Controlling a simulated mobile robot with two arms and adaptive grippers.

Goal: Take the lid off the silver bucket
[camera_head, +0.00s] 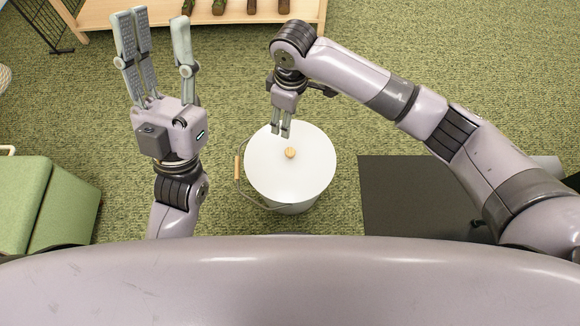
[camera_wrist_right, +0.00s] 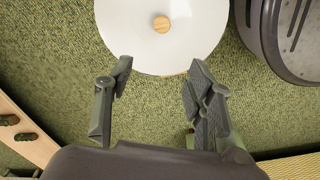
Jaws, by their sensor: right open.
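The silver bucket (camera_head: 297,208) stands on the green carpet in the middle of the head view, mostly hidden under its lid. The round white lid (camera_head: 310,175) lies on top, with a small wooden knob (camera_head: 290,153) at its centre. The lid (camera_wrist_right: 190,45) and knob (camera_wrist_right: 162,24) also show in the right wrist view. My right gripper (camera_head: 280,134) is open and empty; its fingertips appear over the lid's far edge, short of the knob. In the wrist view its fingers (camera_wrist_right: 160,68) are spread apart near the lid's rim. My left gripper (camera_head: 157,45) is open, empty and raised left of the bucket.
A wire handle with a wooden grip (camera_head: 237,168) hangs at the bucket's left side. A dark mat (camera_head: 400,200) lies to its right. A green padded seat (camera_head: 40,200) stands at the left. A wooden shelf (camera_head: 250,12) is at the back.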

